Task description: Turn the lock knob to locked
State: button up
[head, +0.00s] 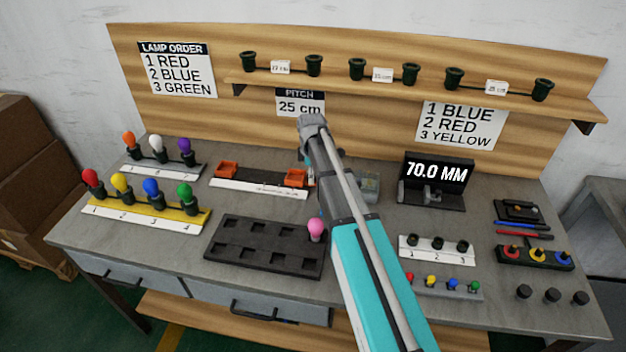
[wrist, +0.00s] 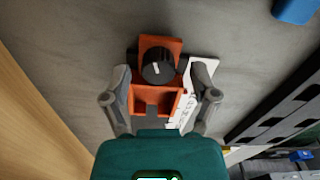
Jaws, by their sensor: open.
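The lock knob (wrist: 158,65) is a round black knob with a white mark on its face, on an orange block (wrist: 142,103) in the wrist view. My gripper (wrist: 162,74) is open, one finger on each side of the orange block and the knob. I cannot tell whether either finger touches them. In the head view an orange block (head: 295,178) sits at the right end of a white scale strip (head: 255,188), beside my arm; my arm hides my fingertips there.
Another orange block (head: 226,170) sits at the strip's left end. A dark tray (head: 225,257) with a pink bulb (head: 316,228) lies in front. A display (head: 437,172) reading 70.0 MM stands right. A pitch card (head: 300,103) reads 25 cm.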

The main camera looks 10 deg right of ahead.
jog(key=shift+f, duration=0.35)
jog(key=c, duration=1)
jog(key=shift+d, duration=0.35)
grip_shut()
jog(key=shift+a, duration=0.3)
